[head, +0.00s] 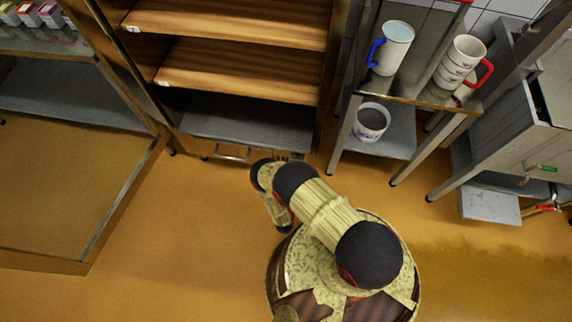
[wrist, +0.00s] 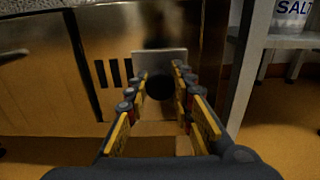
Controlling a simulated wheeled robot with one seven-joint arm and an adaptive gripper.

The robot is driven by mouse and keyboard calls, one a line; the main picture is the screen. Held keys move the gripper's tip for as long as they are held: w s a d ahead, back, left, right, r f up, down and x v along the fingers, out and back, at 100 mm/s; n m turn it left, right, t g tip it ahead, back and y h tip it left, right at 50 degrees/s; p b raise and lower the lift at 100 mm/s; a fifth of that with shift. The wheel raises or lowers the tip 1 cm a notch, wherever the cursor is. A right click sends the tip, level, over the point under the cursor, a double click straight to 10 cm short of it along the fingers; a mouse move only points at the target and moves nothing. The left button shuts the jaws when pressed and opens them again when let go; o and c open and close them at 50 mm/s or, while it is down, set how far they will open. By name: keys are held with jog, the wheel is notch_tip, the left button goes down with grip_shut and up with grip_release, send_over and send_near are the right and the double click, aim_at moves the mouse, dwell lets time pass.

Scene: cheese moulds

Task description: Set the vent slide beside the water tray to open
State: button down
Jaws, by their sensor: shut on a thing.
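The vent slide (wrist: 145,60) shows in the wrist view as a pale square plate on a metal panel low on the cabinet. Several dark vent slots (wrist: 115,73) are uncovered just left of the plate. A dark round knob (wrist: 160,88) stands out from the plate. My gripper (wrist: 160,76) has its yellow-padded fingers on either side of the knob and is shut on it. In the head view my arm hides the gripper and most of the slide. A low front with a handle (head: 233,152), seemingly the water tray, sits left of the vent at the cabinet foot.
The wooden-shelved cabinet (head: 235,70) rises above the vent. A steel rack (head: 372,100) with mugs and a pot stands to its right, its leg close by in the wrist view. A table (head: 75,190) is at the left. The floor (head: 190,225) is clear.

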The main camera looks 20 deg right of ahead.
jog(key=shift+s+d, duration=0.4)
jog(key=shift+d, duration=0.2)
jog(key=c, duration=1.5)
grip_release()
jog(key=shift+r, duration=4.95)
